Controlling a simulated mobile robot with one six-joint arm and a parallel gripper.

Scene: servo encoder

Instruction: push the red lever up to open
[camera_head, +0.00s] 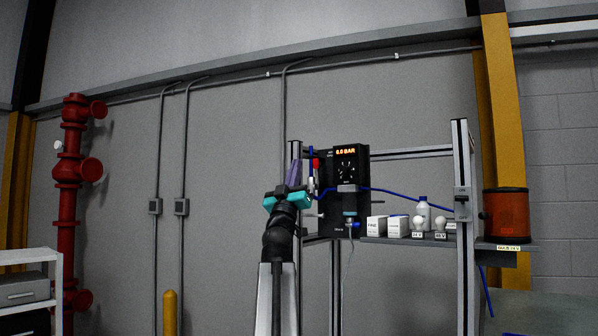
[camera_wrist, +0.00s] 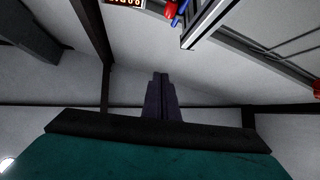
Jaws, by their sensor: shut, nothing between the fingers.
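The red lever (camera_head: 316,164) is a small red piece just left of the black gauge panel in the head view. A red piece at the top of the wrist view (camera_wrist: 171,11), beside a blue part, appears to be the same lever. My gripper (camera_head: 294,172) has purple-grey fingers on a teal body and points upward, just left of the lever and close to it in the picture. In the wrist view the fingers (camera_wrist: 161,78) are together with nothing between them. Whether they touch the lever cannot be told; the wrist view shows a gap.
The black panel (camera_head: 348,178) has a lit display reading 6.0 BAR. A metal post (camera_head: 296,150) stands behind my gripper. A blue hose (camera_head: 400,193) runs right from the panel. A shelf (camera_head: 400,241) holds white boxes, a bottle and bulbs; an orange cylinder (camera_head: 505,215) stands farther right.

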